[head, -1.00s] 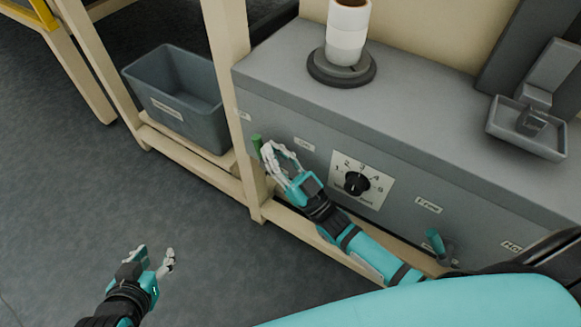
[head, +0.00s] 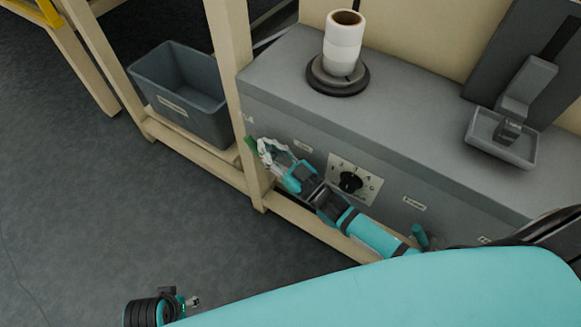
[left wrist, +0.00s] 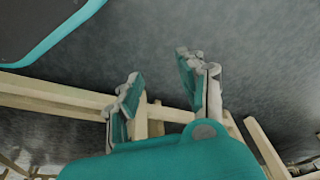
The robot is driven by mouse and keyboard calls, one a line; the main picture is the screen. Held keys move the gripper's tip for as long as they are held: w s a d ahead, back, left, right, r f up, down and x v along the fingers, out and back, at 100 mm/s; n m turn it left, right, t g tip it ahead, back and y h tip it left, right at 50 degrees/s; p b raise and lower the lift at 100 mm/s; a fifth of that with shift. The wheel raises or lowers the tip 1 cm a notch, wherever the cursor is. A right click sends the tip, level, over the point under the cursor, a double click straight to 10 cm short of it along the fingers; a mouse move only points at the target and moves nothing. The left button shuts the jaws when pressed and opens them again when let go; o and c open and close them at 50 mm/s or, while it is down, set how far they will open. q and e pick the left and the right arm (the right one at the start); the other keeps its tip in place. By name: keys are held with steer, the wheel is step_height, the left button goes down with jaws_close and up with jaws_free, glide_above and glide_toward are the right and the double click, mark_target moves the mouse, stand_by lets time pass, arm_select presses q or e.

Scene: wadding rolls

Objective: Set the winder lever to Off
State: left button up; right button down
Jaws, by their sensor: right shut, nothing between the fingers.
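The winder lever shows its green handle (head: 251,146) at the left end of the grey machine's front panel (head: 290,125). It sits between a small label (head: 247,118) at the panel's left edge and another label (head: 302,145) to the right; both are too small to read surely. My right gripper (head: 263,150) is shut with nothing in it, its fingertips close to the right side of the green handle. I cannot tell whether they touch. My left gripper (head: 188,301) is low in the head view, partly hidden by my body. The left wrist view shows its fingers apart and empty.
A numbered dial (head: 351,182) and a teal lever (head: 420,236) are farther right on the panel. A white roll (head: 343,45) stands on a dark disc on top. A grey bin (head: 184,95) sits left, behind a beige frame post (head: 232,80). The floor at left is clear.

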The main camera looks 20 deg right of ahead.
steer(key=shift+w+a+r+g+p, duration=0.1)
steer(key=shift+w+a+g+p, duration=0.4)
steer(key=shift+p, duration=0.65)
arm_select(q)
steer(key=s+f, duration=0.4)
steer(key=f, duration=0.6)
steer(key=shift+a+f+g, duration=0.2)
steer(key=shift+f+g, duration=0.2)
arm_select(e)
steer(key=shift+w, duration=0.2)
steer(key=shift+s, duration=0.1)
steer(key=v, duration=1.2)
steer(key=shift+a, duration=0.15)
